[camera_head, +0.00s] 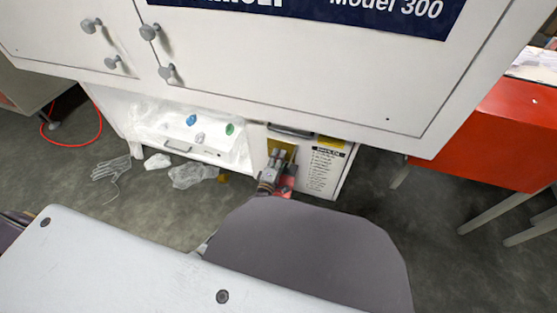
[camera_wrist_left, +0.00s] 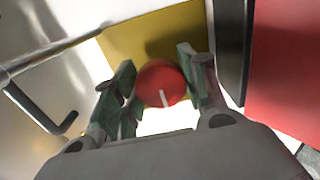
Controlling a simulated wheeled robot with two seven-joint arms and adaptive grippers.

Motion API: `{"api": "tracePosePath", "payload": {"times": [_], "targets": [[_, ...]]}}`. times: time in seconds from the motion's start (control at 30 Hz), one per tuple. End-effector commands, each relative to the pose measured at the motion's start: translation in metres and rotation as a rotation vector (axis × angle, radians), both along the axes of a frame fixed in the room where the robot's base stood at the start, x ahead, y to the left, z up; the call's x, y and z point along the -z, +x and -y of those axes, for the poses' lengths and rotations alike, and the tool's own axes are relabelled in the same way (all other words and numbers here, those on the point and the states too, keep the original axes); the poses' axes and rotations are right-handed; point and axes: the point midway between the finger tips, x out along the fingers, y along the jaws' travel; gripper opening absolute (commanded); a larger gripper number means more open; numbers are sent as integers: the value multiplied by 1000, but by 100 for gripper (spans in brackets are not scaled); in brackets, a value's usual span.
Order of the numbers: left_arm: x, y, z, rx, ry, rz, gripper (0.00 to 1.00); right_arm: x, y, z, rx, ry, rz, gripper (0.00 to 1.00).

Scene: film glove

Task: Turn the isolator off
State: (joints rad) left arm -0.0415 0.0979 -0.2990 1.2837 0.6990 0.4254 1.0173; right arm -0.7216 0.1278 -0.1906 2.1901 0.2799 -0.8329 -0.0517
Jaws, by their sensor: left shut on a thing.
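The isolator's round red knob (camera_wrist_left: 162,84) has a white mark on its face, pointing down and slightly right in the left wrist view. It sits on a yellow plate (camera_wrist_left: 150,37), which also shows in the head view (camera_head: 281,147) on the low front of the white cabinet. My left gripper (camera_wrist_left: 160,88) has its green-padded fingers on either side of the knob and is shut on it. In the head view my left gripper (camera_head: 277,158) reaches down to the yellow plate and hides the knob. My right gripper is not in view.
A printed label panel (camera_head: 322,170) is right of the yellow plate. A drawer with clear film (camera_head: 190,135) is to its left. Clear gloves or film (camera_head: 190,174) lie on the floor. A red bench (camera_head: 500,135) stands at right. The upper cabinet (camera_head: 290,70) overhangs.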

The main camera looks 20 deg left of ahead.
Motion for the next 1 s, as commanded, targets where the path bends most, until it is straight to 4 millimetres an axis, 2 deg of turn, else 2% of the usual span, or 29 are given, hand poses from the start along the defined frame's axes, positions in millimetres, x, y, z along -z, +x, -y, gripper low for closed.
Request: {"api": "tracePosePath", "payload": {"times": [0.2,0.23,0.4,0.77,1.0], "targets": [[1,-1,0,0,-1,-2,19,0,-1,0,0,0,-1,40],[1,-1,0,0,-1,-2,44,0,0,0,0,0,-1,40],[1,0,0,0,0,-2,65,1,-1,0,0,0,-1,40],[0,-1,0,0,1,-1,65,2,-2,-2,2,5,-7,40],[1,-8,0,0,1,-1,65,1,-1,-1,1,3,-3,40]]}}
